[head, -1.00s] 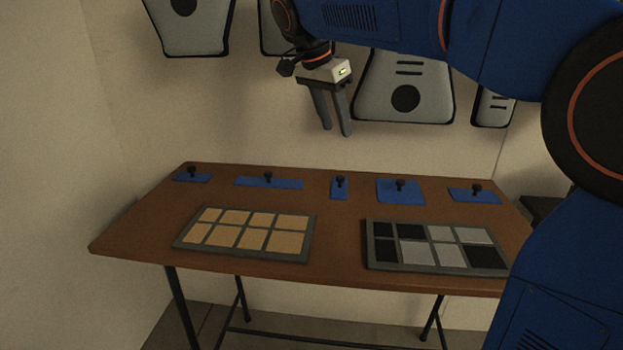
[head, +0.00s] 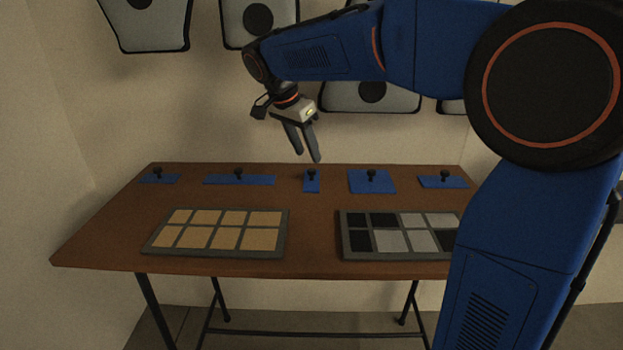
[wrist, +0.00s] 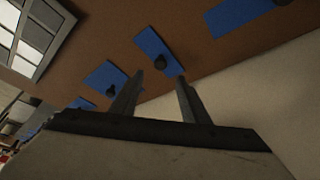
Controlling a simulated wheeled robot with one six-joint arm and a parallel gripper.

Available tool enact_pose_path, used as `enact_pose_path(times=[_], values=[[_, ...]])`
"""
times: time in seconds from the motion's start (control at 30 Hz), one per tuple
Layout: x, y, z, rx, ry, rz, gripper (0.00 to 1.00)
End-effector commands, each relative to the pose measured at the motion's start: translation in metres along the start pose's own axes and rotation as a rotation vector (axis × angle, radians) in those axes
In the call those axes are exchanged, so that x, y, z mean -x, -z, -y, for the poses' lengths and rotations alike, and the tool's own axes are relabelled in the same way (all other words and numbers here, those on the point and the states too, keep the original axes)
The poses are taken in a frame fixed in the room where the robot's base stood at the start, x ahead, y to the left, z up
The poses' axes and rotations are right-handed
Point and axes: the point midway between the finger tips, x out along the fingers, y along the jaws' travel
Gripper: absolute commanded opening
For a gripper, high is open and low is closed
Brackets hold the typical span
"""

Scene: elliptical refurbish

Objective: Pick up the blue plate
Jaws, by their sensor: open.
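Several blue plates with black knobs lie in a row along the back of the brown table. In the head view they are a small one (head: 160,179) at far left, a long one (head: 260,181), a narrow upright one (head: 312,186), a squarish one (head: 384,187) and one at right (head: 430,182). Which one the task means I cannot tell. My gripper (head: 308,158) is open and empty, pointing down above the back of the table near the narrow plate. In the wrist view my fingers (wrist: 160,95) show apart, with a blue plate (wrist: 150,45) beyond them.
The brown table (head: 110,225) carries a tray of tan squares (head: 150,246) at left and a tray of black and grey squares (head: 345,250) at right. Grey panels (head: 150,28) hang on the wall behind. The table's middle between the trays is clear.

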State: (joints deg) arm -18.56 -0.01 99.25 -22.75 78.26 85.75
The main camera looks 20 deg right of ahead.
Motion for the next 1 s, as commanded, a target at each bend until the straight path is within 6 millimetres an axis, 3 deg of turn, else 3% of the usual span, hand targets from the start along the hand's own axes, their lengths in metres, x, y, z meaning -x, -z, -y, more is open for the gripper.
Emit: enact_pose_path(times=[0.17, 0.5, 0.8, 0.83, 0.97, 1.0], values=[[-0.01, -0.002, 0.0, 0.0, -0.001, 0.0, 0.42], [-0.051, -0.008, -0.001, -0.001, -0.001, 0.0, 0.42], [-0.055, -0.008, 0.0, 0.0, 0.001, 0.0, 0.42], [-0.055, -0.008, 0.0, 0.0, 0.001, 0.0, 0.39], [-0.055, -0.008, 0.0, 0.0, 0.001, 0.0, 0.08], [-0.055, -0.008, 0.0, 0.0, 0.001, 0.0, 0.07]])
